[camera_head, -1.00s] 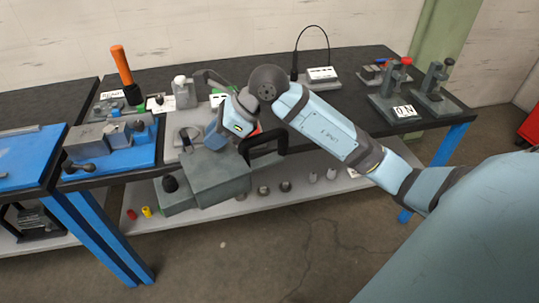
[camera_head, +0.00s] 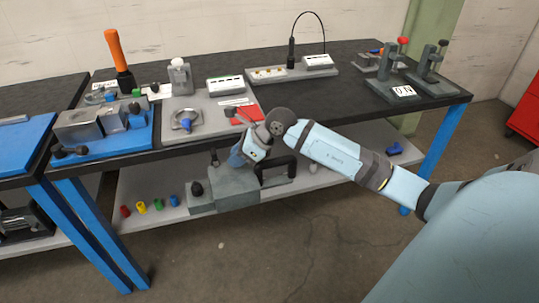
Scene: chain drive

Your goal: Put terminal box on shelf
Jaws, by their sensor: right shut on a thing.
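The terminal box (camera_head: 234,190) is a grey block with a black handle on its right and a smaller grey part with a black knob on its left. My right gripper (camera_head: 238,158) is shut on it from above, and the fingers partly hide its top. The box is at the level of the lower shelf (camera_head: 150,188), a light grey board under the bench, and overlaps its front edge in the picture. I cannot tell whether it touches the shelf. My left gripper is not in view.
Red, yellow, green and blue small parts (camera_head: 142,207) stand on the shelf left of the box. A blue part (camera_head: 394,149) lies at the shelf's right. The black bench top (camera_head: 345,93) overhangs the shelf, with fixtures on it. Blue legs (camera_head: 445,140) stand at the ends.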

